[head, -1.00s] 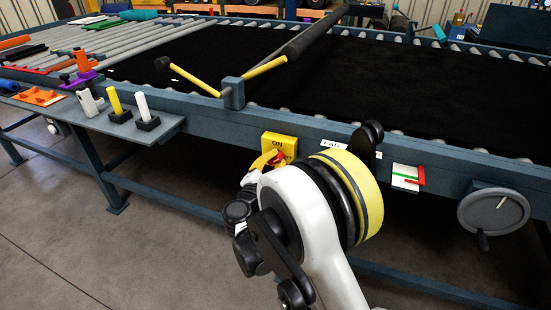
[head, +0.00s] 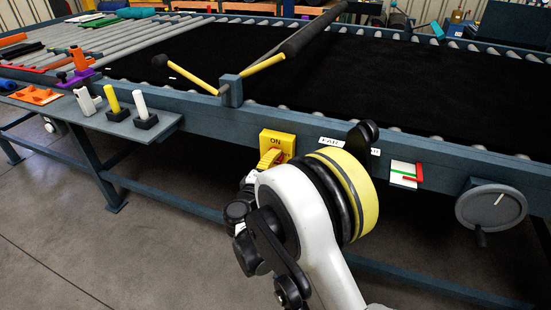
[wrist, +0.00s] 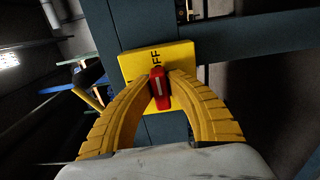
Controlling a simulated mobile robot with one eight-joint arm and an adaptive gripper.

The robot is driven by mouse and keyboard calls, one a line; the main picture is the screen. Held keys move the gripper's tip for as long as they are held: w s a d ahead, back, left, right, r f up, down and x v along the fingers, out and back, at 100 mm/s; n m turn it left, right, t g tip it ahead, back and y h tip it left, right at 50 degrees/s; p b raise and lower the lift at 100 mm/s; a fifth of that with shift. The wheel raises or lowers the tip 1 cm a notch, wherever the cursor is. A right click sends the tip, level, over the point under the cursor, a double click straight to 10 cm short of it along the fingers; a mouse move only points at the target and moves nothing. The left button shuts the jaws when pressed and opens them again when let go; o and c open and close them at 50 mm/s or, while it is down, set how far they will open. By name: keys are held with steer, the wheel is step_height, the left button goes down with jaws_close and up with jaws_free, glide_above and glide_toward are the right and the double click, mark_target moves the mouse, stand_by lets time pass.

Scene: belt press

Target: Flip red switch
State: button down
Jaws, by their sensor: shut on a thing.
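Letters "FF" show above the switch; the rest of the label is hidden. My gripper (wrist: 161,80) has its two yellow ribbed fingers shut on the red switch, one on each side. In the head view the plate (head: 278,141) reads "ON" at its top. There my gripper (head: 268,160) covers the plate's lower part and most of the switch. I cannot tell the switch's setting from the head view.
A grey handwheel (head: 491,208) and a small red-green gauge (head: 405,174) are on the frame to the right. A side shelf (head: 170,121) to the left holds a yellow handle (head: 112,102) and a white one (head: 140,105). The black belt (head: 400,90) lies behind.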

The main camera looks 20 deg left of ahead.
stand_by(0.3)
steer(key=c, duration=1.3)
jaws_free()
steer(key=shift+c, duration=0.2)
steer(key=s+a, duration=0.1)
steer(key=s, duration=1.1)
